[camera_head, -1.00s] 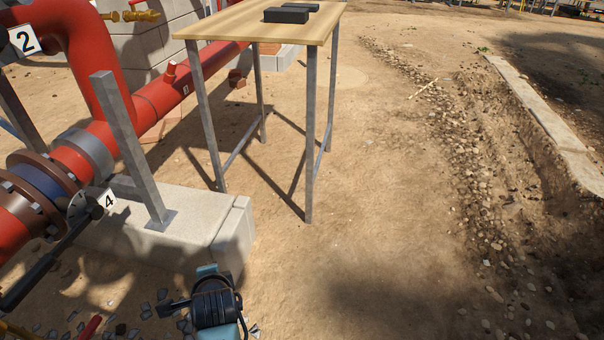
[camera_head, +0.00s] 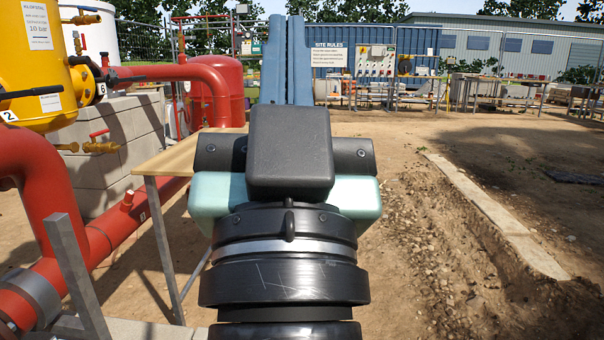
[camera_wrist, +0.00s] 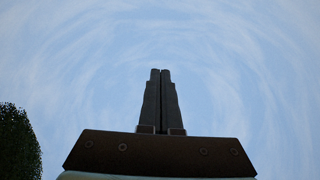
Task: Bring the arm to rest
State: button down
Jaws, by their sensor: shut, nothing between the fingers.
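My gripper (camera_head: 287,60) stands upright in the middle of the head view, its two blue-grey fingers pointing up. Its dark body and pale green sides sit below the fingers, on my black wrist. In the wrist view my gripper (camera_wrist: 160,75) shows its two fingers side by side, shut with nothing between them, against open sky. My gripper touches nothing that I can see. It hides most of the wooden table behind it.
Red pipes (camera_head: 205,78) and a yellow tank (camera_head: 30,65) stand at the left. The wooden table (camera_head: 168,163) is behind my gripper to the left. A concrete kerb (camera_head: 490,215) runs along the right. Dirt ground there is open. A treetop (camera_wrist: 18,145) shows in the wrist view.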

jog(key=s+r+t+h+p, duration=0.1)
jog(key=s+r+p, duration=0.2)
jog(key=r+p, duration=3.5)
notch_tip(320, 180, up, 2)
jog(key=shift+d+r+n, duration=0.2)
jog(key=shift+d+n, duration=0.1)
jog(key=shift+d, duration=0.15)
